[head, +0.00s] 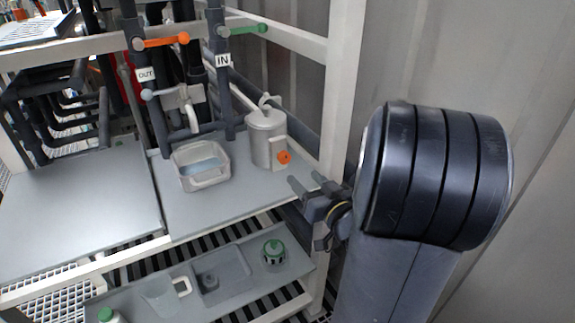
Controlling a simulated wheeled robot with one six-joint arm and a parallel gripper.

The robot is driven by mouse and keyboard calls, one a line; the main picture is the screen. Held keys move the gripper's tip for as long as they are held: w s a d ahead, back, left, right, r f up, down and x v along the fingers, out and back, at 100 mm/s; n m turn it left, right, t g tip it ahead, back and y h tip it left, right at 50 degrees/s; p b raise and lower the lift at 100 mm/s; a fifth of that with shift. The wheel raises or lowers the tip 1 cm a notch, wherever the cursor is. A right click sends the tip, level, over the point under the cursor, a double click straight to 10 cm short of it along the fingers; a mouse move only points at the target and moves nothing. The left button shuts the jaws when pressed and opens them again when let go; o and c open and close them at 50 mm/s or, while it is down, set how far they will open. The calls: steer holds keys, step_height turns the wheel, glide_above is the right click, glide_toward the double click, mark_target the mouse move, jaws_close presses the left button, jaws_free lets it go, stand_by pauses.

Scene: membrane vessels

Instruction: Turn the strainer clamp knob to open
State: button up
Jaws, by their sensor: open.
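The strainer (263,135) looks like a grey upright cylinder with a handle on its lid. It stands on the grey shelf near its right end. An orange knob (284,157), which appears to be the clamp knob, sits low on its right front side. My gripper (307,182) is open and empty, in front and to the right of the knob, apart from it. Its two fingers point up and left toward the strainer. I cannot tell the knob's turn position.
A grey basin (201,165) with liquid stands left of the strainer. Pipes with an orange lever (165,41) and a green lever (246,30) rise behind. A white post (343,90) stands close right of the strainer. A lower shelf holds a jug (163,296) and a green-topped container (274,254).

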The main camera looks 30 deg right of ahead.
mark_target(286, 160)
steer(key=w, duration=0.8)
steer(key=shift+w+a+b, duration=0.15)
steer(key=shift+w+b, duration=0.1)
steer(key=shift+b, duration=0.05)
steer(key=shift+c, duration=0.4)
steer(key=c, duration=0.9)
